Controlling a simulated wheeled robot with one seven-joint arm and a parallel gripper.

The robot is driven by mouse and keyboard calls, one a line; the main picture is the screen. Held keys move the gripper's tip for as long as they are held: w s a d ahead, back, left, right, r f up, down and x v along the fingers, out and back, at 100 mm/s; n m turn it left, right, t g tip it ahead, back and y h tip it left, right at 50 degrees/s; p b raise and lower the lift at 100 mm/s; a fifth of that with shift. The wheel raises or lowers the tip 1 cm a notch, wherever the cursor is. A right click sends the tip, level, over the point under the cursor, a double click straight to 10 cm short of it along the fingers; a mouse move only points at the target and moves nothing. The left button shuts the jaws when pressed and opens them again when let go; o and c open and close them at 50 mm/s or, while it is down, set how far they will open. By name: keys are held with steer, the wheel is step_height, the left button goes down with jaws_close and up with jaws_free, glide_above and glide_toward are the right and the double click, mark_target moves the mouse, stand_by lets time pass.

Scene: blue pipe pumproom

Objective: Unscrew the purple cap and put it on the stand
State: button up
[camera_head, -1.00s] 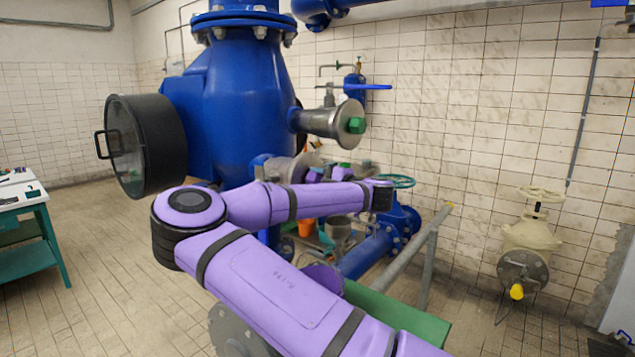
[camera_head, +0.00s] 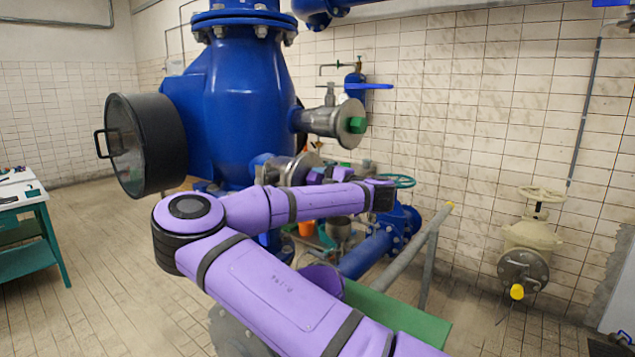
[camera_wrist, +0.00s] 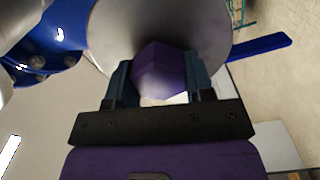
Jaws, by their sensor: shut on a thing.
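The purple cap (camera_wrist: 158,70) is faceted and sits between the two fingers of my gripper (camera_wrist: 160,80) in the wrist view. My gripper is shut on its sides. Behind the cap is the round grey metal end of a pipe stub (camera_wrist: 105,35); I cannot tell whether the cap still touches it. In the head view my gripper (camera_head: 318,176) is small and partly hidden behind my purple arm, beside the lower metal stub (camera_head: 289,170) of the blue vessel. The cap is not clear there. I cannot identify the stand with certainty.
An upper metal stub with a green cap (camera_head: 356,125) juts out above my gripper. A blue pipe with a teal handwheel (camera_head: 399,181) lies to the right. A green bench surface (camera_head: 400,316) and grey rail (camera_head: 405,252) are in front. A teal table (camera_head: 28,222) stands far left.

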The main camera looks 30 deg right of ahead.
steer(key=shift+s+d+f, duration=0.15)
steer(key=shift+s, duration=0.05)
steer(key=shift+s+d, duration=0.1)
steer(key=shift+s, duration=0.1)
jaws_close()
steer(key=shift+s, duration=0.1)
steer(key=shift+s+d+f, duration=0.1)
steer(key=shift+s+d, duration=0.1)
steer(key=shift+s, duration=0.3)
steer(key=shift+s+d, duration=0.1)
